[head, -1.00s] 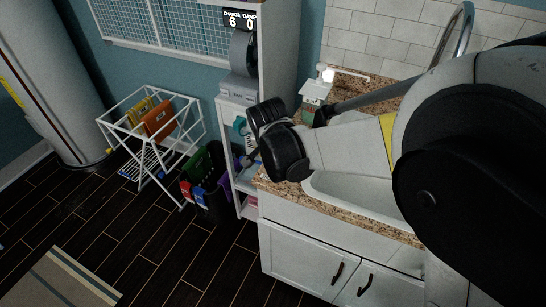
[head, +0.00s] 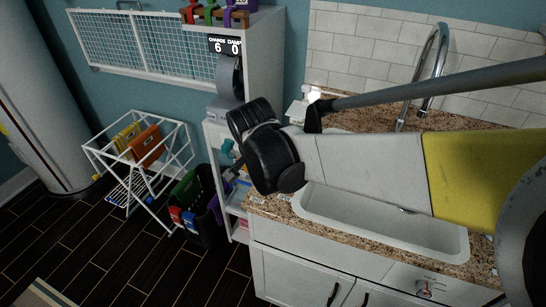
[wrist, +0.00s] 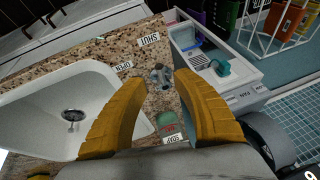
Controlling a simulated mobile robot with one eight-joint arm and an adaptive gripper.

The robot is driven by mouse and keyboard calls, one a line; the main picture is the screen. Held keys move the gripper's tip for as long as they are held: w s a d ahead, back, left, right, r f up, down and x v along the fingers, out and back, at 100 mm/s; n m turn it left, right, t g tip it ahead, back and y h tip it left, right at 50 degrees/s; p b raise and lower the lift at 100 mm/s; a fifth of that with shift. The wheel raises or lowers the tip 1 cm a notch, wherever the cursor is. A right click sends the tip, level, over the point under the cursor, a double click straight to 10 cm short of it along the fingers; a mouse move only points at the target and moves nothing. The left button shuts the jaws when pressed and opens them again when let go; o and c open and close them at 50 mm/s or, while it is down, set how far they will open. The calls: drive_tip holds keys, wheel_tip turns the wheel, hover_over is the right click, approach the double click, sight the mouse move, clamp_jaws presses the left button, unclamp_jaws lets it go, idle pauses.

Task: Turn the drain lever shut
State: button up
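The drain lever (wrist: 160,77) shows in the wrist view as a small grey metal fitting on the speckled counter. An OPEN label (wrist: 123,66) lies to its left and a SHUT label (wrist: 150,39) above it. I cannot tell which label its handle points at. My gripper (wrist: 162,80) is open, its two yellow fingers on either side of the lever in the picture. No contact is visible, and the height gap is unclear. In the head view my wrist hides the lever and the fingertips.
The white sink basin (wrist: 45,105) with its drain (wrist: 72,115) lies left of the lever. A soap bottle (wrist: 167,124) stands close to the fingers. A shelf unit (head: 222,135) adjoins the counter.

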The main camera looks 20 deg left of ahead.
drive_tip(key=v, duration=0.4)
drive_tip(key=shift+r, duration=0.15)
drive_tip(key=s+d+r, duration=0.1)
drive_tip(key=d+r, duration=0.1)
drive_tip(key=d, duration=1)
drive_tip(key=s+d+r, duration=0.1)
drive_tip(key=d+r, duration=0.2)
drive_tip(key=d, duration=0.9)
drive_tip(key=s+d+f+n+t, duration=0.1)
drive_tip(key=s+d, duration=0.4)
drive_tip(key=d, duration=0.2)
drive_tip(key=s+d+f+n+t+h, duration=0.1)
drive_tip(key=s+d+f, duration=0.1)
drive_tip(key=s+d, duration=0.3)
drive_tip(key=shift+d, duration=1.15)
